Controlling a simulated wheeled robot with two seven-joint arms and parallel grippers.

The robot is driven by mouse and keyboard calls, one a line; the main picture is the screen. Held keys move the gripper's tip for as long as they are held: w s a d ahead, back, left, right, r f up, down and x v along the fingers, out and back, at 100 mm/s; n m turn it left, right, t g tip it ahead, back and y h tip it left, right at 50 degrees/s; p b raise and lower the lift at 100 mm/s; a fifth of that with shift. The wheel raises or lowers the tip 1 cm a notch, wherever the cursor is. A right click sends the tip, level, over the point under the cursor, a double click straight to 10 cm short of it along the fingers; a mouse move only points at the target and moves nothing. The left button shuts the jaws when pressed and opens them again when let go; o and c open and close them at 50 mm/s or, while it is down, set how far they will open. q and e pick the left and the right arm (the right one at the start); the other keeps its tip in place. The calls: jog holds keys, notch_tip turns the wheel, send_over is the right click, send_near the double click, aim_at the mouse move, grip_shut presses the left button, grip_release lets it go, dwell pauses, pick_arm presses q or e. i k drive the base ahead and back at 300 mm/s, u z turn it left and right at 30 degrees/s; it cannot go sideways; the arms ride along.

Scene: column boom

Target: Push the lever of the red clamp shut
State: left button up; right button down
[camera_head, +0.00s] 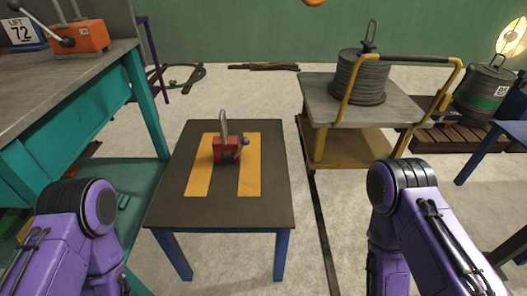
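The red clamp (227,149) sits on the dark top of a small blue-legged table (211,214), between two yellow stripes. A grey lever (223,124) stands nearly upright from the clamp. A dark round knob (245,141) shows at the clamp's right side. My purple left arm comes in at the lower left and my purple right arm at the lower right. Both grippers are out of the picture, and neither arm is at the clamp.
A teal workbench (145,100) stands at the left with an orange lever box (78,37) on it. A yellow-handled cart (312,130) carrying a grey cable coil (360,77) stands at the back right. A blue table edge (493,140) shows at the far right.

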aim_at(245, 141)
jog(key=k, duration=0.25)
jog(key=z, duration=1.9)
jog(key=i, duration=0.95)
jog(key=u, duration=2.85)
jog(key=i, duration=0.5)
